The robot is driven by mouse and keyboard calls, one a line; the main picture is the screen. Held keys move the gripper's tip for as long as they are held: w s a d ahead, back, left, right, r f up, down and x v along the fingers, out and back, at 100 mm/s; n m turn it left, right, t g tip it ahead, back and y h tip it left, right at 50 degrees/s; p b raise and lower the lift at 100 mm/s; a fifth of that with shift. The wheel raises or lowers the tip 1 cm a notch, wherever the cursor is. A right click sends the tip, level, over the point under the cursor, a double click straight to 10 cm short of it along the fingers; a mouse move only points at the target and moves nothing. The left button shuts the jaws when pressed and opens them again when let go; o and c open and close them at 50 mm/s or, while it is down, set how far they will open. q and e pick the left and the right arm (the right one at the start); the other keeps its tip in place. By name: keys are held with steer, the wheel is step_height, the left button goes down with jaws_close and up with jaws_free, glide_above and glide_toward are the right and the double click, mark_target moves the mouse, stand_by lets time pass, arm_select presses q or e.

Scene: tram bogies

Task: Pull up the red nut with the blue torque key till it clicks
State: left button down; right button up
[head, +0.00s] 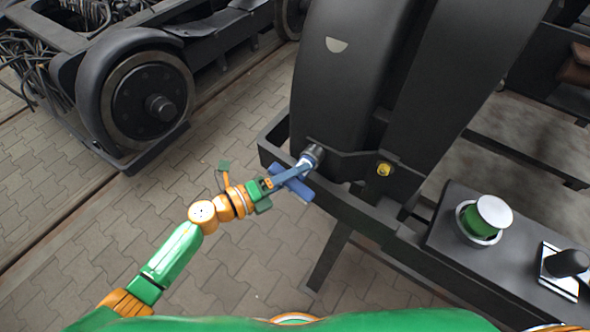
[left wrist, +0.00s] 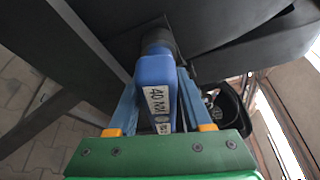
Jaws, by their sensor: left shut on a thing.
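The blue torque key (head: 297,171) is held in my left gripper (head: 290,183), whose blue fingers are shut on its body. In the left wrist view the key (left wrist: 153,72) carries a white "40 NM" label. Its grey socket (head: 313,153) points at the dark bogie frame, at the foot of the big curved black guard. In the left wrist view the dark socket (left wrist: 157,40) reaches up to the black part. No red nut shows; the socket end covers that spot, and I cannot tell whether it sits on a nut. My right gripper is not in view.
A yellow nut (head: 384,169) sits on the frame right of the socket. Another wheel (head: 150,103) stands at upper left. The paving (head: 90,235) is clear.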

mark_target(289, 190)
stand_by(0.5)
arm_select(q)
steer(key=shift+s+a+p, duration=0.2)
steer(key=shift+s+a, duration=0.4)
steer(key=shift+s, duration=0.2)
steer(key=shift+s+a+p, duration=0.15)
steer(key=shift+s+a, duration=0.4)
steer(key=shift+s, duration=0.3)
steer(key=shift+s+a+p, duration=0.2)
steer(key=shift+s+a, duration=0.4)
steer(key=shift+s, duration=0.2)
